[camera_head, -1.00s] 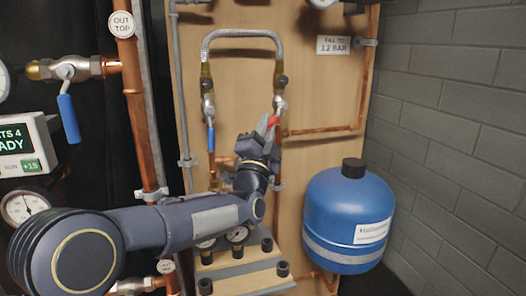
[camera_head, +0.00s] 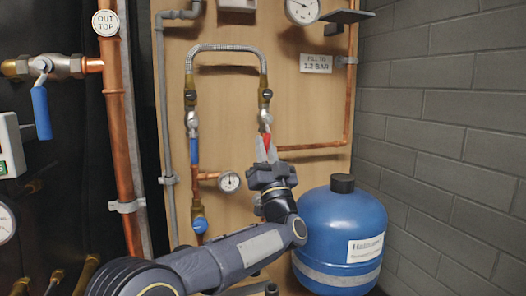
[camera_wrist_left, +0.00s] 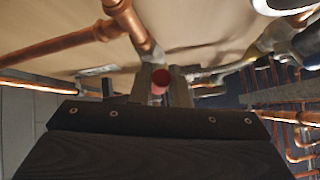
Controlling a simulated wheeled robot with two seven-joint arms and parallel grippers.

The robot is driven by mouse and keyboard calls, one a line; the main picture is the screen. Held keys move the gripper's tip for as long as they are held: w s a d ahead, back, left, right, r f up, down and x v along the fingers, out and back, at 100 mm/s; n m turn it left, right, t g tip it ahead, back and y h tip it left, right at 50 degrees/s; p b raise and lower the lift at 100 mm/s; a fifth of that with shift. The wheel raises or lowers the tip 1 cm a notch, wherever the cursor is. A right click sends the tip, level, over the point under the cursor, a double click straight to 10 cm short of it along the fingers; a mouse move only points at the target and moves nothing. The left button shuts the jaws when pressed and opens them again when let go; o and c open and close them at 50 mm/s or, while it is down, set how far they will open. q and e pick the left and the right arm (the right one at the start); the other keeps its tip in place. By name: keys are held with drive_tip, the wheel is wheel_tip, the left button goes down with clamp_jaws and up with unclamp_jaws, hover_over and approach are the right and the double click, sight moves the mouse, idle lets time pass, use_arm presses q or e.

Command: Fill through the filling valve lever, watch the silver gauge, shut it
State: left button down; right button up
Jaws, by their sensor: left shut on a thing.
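The red valve lever (camera_head: 267,143) hangs below the brass valve at the right end of the braided hose (camera_head: 228,47). My left gripper (camera_head: 267,158) is shut on this lever from below. In the left wrist view the lever's red end (camera_wrist_left: 160,82) shows between the two fingers (camera_wrist_left: 161,88). A round gauge (camera_head: 302,10) with a silver rim is at the top edge, partly cut off. Its needle is too small to read surely. A smaller gauge (camera_head: 229,181) sits on the board left of my gripper. My right gripper is not in view.
A sign (camera_head: 316,64) reads "FILL TO 1.2 BAR". A blue tank (camera_head: 341,235) stands right of my arm. A blue lever (camera_head: 194,150) hangs under the hose's left end. Copper pipes (camera_head: 118,130) run on the left; a grey block wall (camera_head: 450,130) is on the right.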

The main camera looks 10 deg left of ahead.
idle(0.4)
use_arm(q)
drive_tip(key=c, duration=1.4)
unclamp_jaws()
drive_tip(key=v, duration=0.7)
drive_tip(key=shift+s+d+f+p, duration=0.15)
drive_tip(key=shift+s+f+p, duration=0.1)
drive_tip(key=shift+f+p, duration=0.1)
